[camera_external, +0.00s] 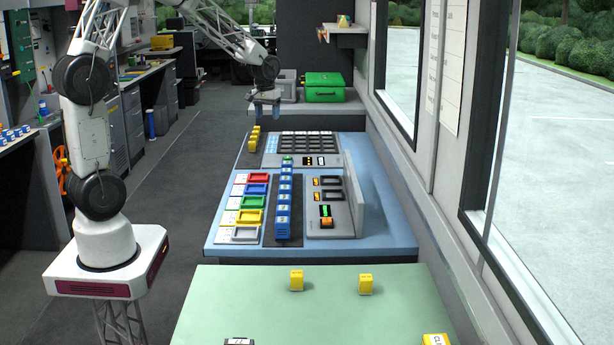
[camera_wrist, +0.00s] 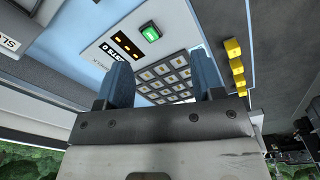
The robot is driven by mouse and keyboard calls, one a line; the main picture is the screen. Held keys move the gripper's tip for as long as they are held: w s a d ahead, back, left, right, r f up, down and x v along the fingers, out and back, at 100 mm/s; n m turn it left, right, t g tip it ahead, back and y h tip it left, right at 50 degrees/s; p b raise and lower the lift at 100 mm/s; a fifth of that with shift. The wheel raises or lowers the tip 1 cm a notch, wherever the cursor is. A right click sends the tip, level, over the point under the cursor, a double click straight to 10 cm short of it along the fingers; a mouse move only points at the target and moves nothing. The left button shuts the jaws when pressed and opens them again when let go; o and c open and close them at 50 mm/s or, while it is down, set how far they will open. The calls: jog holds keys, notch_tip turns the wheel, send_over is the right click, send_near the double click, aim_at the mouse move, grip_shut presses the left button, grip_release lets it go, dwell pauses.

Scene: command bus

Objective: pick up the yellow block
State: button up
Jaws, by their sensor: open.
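Several yellow blocks show. A row of small yellow blocks (camera_external: 254,138) sits on a dark strip at the far left of the blue console; the row also shows at the right of the wrist view (camera_wrist: 235,66). Two yellow blocks, one left (camera_external: 296,281) and one right (camera_external: 365,284), stand apart on the green table in front. A larger yellow block with dark lettering (camera_external: 435,340) is cut off at the lower right. My gripper (camera_external: 266,110) is open and empty, above the console's far end. In the wrist view its blue fingers (camera_wrist: 163,84) are spread over the keypad.
The console (camera_external: 400,236) carries a keypad (camera_external: 306,143), a row of blue blocks (camera_external: 283,212), coloured trays and a panel with an upright grey plate (camera_external: 355,200). The green table (camera_external: 240,300) is mostly clear. A windowed wall runs along the right. A green case (camera_external: 324,88) stands behind.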

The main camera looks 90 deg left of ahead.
jog(key=s+a+f+n, duration=0.25)
jog(key=a+f, duration=0.25)
jog(key=a, duration=0.5)
jog(key=n, duration=0.2)
send_over(252, 142)
jog(key=f, duration=0.7)
jog(key=shift+a, duration=0.2)
jog(key=shift+f, duration=1.3)
jog(key=shift+s+d+f, duration=0.1)
jog(key=shift+f, duration=1.2)
jog(key=shift+d+f, duration=0.1)
jog(key=shift+f, duration=1.2)
jog(key=shift+c, duration=0.3)
jog(key=c, duration=0.9)
